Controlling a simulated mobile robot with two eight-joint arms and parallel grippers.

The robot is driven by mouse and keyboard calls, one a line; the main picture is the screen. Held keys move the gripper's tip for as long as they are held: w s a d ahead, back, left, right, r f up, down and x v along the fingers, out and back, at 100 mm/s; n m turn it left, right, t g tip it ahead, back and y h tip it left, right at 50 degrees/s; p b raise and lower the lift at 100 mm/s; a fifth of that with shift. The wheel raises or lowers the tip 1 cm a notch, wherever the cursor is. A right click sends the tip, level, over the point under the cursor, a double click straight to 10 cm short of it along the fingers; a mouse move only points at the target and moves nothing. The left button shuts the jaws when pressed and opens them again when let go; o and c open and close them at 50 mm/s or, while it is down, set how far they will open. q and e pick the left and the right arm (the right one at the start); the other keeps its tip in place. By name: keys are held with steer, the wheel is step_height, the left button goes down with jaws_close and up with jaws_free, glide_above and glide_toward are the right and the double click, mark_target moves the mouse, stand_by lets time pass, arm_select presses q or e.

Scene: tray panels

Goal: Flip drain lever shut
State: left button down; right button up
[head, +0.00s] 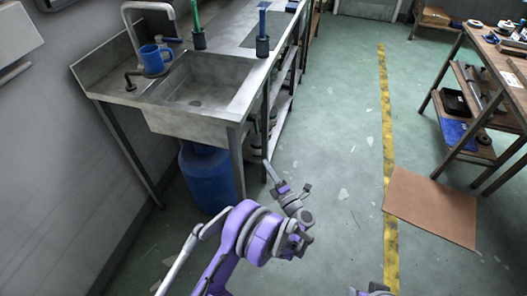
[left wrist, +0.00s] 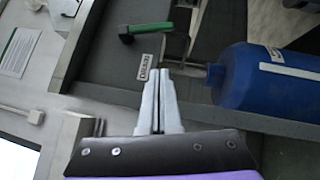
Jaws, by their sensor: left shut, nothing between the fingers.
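A lever with a green handle (left wrist: 152,27) and a dark pivot shows in the left wrist view, above a small printed label (left wrist: 147,67). The handle lies nearly level in that view. I cannot make the lever out in the head view. My left gripper (head: 269,169) is in front of the sink, near its right front leg. My right gripper is not in view.
The steel sink (head: 197,92) has a blue barrel (head: 207,178) under it, also close right of the fingers in the wrist view (left wrist: 240,78). A blue mug (head: 152,60) stands on the counter. A brown board (head: 430,207) lies on open floor at right.

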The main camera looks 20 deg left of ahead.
arm_select(q)
steer(key=w+d+b+x, duration=0.1)
steer(key=d+x, duration=0.1)
steer(key=x, duration=1)
steer(key=shift+w+r, duration=0.25)
steer(key=shift+w, duration=0.2)
